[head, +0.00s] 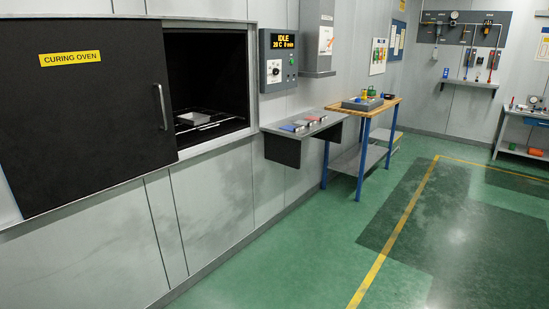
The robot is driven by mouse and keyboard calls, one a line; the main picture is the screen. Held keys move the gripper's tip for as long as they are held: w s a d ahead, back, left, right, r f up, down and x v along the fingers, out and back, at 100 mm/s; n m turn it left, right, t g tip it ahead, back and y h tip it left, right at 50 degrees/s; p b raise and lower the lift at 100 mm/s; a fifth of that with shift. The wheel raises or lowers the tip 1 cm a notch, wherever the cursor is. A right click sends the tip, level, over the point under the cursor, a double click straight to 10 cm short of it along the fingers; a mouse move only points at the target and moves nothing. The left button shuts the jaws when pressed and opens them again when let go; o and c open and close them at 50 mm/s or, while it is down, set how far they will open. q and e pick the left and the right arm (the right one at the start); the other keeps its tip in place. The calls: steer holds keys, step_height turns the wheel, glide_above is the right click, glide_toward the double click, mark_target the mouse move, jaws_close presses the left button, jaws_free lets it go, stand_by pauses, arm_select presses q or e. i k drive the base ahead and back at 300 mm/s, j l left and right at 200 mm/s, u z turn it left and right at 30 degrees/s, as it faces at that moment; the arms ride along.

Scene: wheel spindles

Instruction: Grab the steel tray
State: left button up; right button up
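A small light-grey metallic tray-like thing (193,118) sits inside the curing oven, on a dark rack (212,124) near the left side of the opening. It looks like the steel tray, but it is too small to be sure. The dark sliding oven door (85,115) with a vertical handle (162,107) covers the left part of the oven, and the right part stands open. Neither of my grippers is in view.
A control panel (278,60) reads IDLE. A grey wall shelf (307,127) holds several small items. A wood-topped bench (392,101) with blue legs carries a grey bin (362,104). The green floor (330,220) in front is clear.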

mark_target(192, 118)
steer(key=i+l+u, duration=0.1)
steer(key=i+u, duration=0.3)
steer(key=i, duration=0.15)
steer(key=i+l+u, duration=0.4)
steer(key=i, duration=0.15)
steer(key=i+l+u, duration=0.35)
steer(key=i, duration=0.15)
steer(key=i+l+u, duration=0.4)
steer(key=l, duration=0.15)
